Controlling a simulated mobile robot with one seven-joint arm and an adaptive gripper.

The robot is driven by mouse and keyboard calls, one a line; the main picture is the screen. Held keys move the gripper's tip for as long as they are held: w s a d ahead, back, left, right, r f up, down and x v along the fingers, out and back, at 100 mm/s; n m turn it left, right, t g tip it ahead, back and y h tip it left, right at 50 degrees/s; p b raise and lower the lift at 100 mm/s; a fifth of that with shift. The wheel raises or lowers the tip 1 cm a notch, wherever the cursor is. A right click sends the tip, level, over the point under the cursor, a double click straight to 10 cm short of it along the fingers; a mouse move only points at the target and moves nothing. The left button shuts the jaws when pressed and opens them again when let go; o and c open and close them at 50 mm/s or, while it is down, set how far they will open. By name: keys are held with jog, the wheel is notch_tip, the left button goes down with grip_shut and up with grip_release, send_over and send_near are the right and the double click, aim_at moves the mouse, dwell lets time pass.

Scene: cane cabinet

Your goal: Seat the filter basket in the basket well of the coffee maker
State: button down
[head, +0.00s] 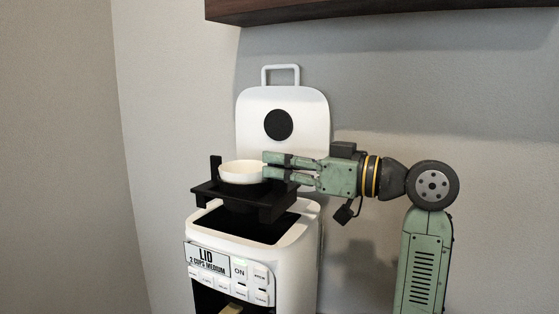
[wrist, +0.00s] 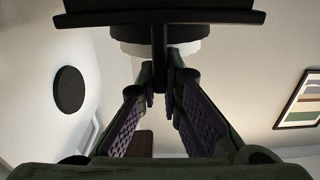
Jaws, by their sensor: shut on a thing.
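The white coffee maker (head: 307,232) stands against the wall with its lid (head: 300,105) raised upright behind it. Its open top shows a dark basket well (head: 285,232). My gripper (head: 266,167) reaches in from the right, shut on the filter basket. The basket is a black piece with a flat frame (head: 208,191) and a pale round cup or filter (head: 242,175) in it. It appears level, held above the well and apart from it. In the wrist view, my fingers (wrist: 161,88) close around a thin black part of the basket (wrist: 158,45). The basket hides part of the well.
A dark wooden cabinet or shelf (head: 380,8) overhangs above. The lid has a handle loop (head: 281,68) on top. A display reading "LID" (head: 206,256) and several buttons are on the front. A framed picture (wrist: 301,100) hangs on the wall.

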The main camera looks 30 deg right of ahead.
aim_at(286, 206)
jog(key=shift+f+b, duration=0.45)
jog(key=shift+f, duration=0.45)
jog(key=shift+f+b, duration=1.75)
jog(key=shift+f, duration=0.8)
dwell(0.5)
jog(key=shift+s+f, duration=0.1)
jog(key=shift+f, duration=0.05)
